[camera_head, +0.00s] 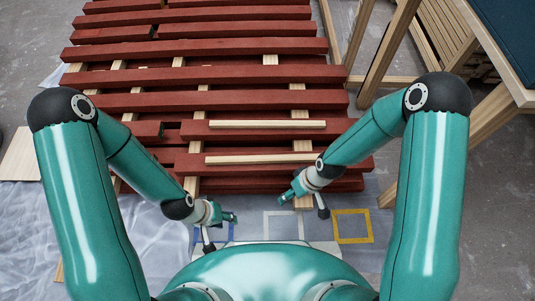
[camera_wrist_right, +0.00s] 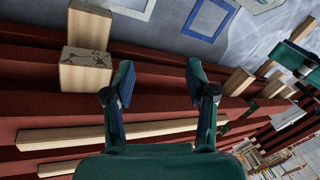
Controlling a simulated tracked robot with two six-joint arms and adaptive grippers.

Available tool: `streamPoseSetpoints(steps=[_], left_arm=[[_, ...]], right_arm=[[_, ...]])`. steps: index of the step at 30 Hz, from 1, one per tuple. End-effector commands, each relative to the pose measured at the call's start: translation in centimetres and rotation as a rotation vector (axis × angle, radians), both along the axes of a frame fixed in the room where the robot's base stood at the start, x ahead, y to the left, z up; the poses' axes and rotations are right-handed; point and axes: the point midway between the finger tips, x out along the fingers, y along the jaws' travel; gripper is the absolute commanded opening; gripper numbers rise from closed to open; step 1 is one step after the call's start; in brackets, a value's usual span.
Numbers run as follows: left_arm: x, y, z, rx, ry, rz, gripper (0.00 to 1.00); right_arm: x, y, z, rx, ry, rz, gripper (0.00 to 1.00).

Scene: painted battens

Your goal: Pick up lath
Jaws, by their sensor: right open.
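Two pale wooden laths lie across the dark red battens: the upper lath (camera_head: 267,124) and the lower lath (camera_head: 258,160). In the right wrist view one pale lath (camera_wrist_right: 70,136) runs behind my gripper's base, and part of another (camera_wrist_right: 58,168) shows at the lower left.
Stacked red battens (camera_head: 200,76) fill the middle, on pale wooden supports. A yellow square outline (camera_head: 352,239) and a white one (camera_head: 283,214) mark the floor in front. A wooden table frame (camera_head: 384,62) stands at the right. Plastic sheeting (camera_head: 150,240) covers the floor at the left.

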Motion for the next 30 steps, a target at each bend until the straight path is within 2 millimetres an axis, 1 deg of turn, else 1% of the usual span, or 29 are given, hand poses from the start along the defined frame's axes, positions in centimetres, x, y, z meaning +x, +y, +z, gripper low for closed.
streamPoseSetpoints(steps=[1, 2, 3, 5, 6, 9, 12, 13, 15, 17, 20, 27, 30], left_arm=[[0.0, 0.0, 2.3, 0.0, -0.001, 0.0, 0.4], [0.0, 0.0, 3.0, 0.0, -0.001, 0.0, 0.4], [0.0, 0.0, 3.8, 0.0, -0.001, 0.0, 0.4], [0.0, 0.0, 4.9, 0.0, -0.001, 0.0, 0.4], [0.0, 0.0, 5.5, 0.0, -0.001, 0.0, 0.4], [0.0, 0.0, 6.7, 0.0, 0.0, 0.0, 0.4], [0.0, 0.0, 7.4, 0.0, 0.0, 0.0, 0.4], [0.0, 0.0, 7.4, 0.0, 0.0, 0.0, 0.4], [0.0, 0.0, 7.3, 0.0, 0.0, 0.0, 0.4], [0.0, 0.0, 7.1, 0.0, 0.0, 0.0, 0.4], [0.0, 0.0, 6.5, 0.0, 0.0, 0.0, 0.4], [0.0, 0.0, 5.0, 0.0, 0.0, 0.0, 0.4], [0.0, 0.0, 4.6, 0.0, 0.0, 0.0, 0.4]], right_arm=[[2.4, 1.4, 3.0, -0.018, -0.05, 0.166, 0.56], [3.5, 2.1, 4.1, -0.032, -0.074, 0.266, 0.56], [5.0, 2.9, 5.6, -0.056, -0.104, 0.396, 0.56], [7.1, 4.0, 7.9, -0.098, -0.142, 0.58, 0.56], [8.4, 4.7, 9.4, -0.129, -0.163, 0.691, 0.56], [11.0, 5.9, 12.9, -0.205, -0.201, 0.914, 0.56], [12.5, 6.6, 15.2, -0.261, -0.217, 1.051, 0.56], [12.8, 6.6, 15.6, -0.273, -0.218, 1.078, 0.56], [13.2, 6.8, 15.7, -0.29, -0.218, 1.116, 0.56], [13.3, 6.8, 15.1, -0.296, -0.217, 1.13, 0.56], [13.3, 6.7, 13.3, -0.296, -0.216, 1.13, 0.56], [13.3, 6.7, 8.0, -0.296, -0.215, 1.127, 0.56], [13.4, 6.7, 6.3, -0.295, -0.218, 1.124, 0.56]])
